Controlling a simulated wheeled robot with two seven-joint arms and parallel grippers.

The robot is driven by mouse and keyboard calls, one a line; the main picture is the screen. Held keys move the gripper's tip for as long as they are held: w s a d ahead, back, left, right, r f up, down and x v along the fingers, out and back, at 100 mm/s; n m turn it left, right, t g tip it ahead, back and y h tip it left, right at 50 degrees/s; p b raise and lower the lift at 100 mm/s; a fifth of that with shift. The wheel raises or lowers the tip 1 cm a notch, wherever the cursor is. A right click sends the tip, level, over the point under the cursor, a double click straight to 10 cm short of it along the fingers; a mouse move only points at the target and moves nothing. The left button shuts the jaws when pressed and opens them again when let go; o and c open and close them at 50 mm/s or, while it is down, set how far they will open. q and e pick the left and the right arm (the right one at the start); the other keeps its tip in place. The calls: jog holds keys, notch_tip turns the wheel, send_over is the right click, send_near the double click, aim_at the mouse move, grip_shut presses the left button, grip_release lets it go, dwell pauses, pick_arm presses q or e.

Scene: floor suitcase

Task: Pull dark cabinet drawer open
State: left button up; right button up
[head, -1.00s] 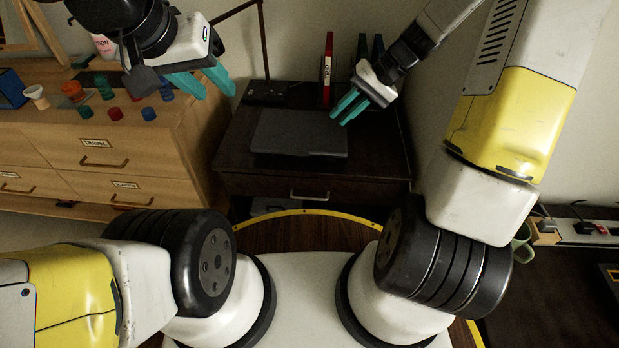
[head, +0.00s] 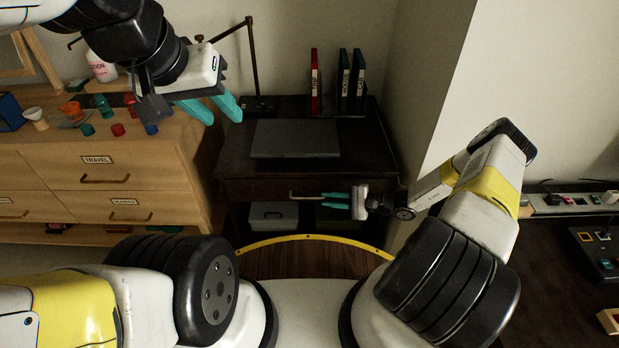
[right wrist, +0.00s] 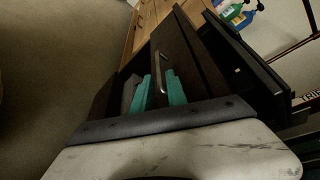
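The dark cabinet (head: 232,165) stands at the back middle in the head view. Its drawer front (head: 262,188) has a pale metal bar handle (head: 303,194). My right gripper (head: 323,199) is at the handle's right end, pointing left along the drawer front. In the right wrist view its two teal fingers (right wrist: 160,88) are apart, with the handle (right wrist: 159,68) between them and no clear contact. How far the drawer is out is hard to tell. My left gripper (head: 222,111) is open and empty, raised in front of the wooden dresser's right end.
A flat grey slab (head: 295,139), a lamp (head: 258,70) and several binders (head: 343,82) are on the cabinet top. A light box (head: 273,215) sits below the drawer. The wooden dresser (head: 60,165) stands left; a wall corner (head: 420,150) is close at right.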

aim_at(309, 198)
jog(key=x, duration=0.8)
jog(key=shift+d+f, duration=0.1)
jog(key=shift+f, duration=0.05)
grip_shut()
dwell(1.2)
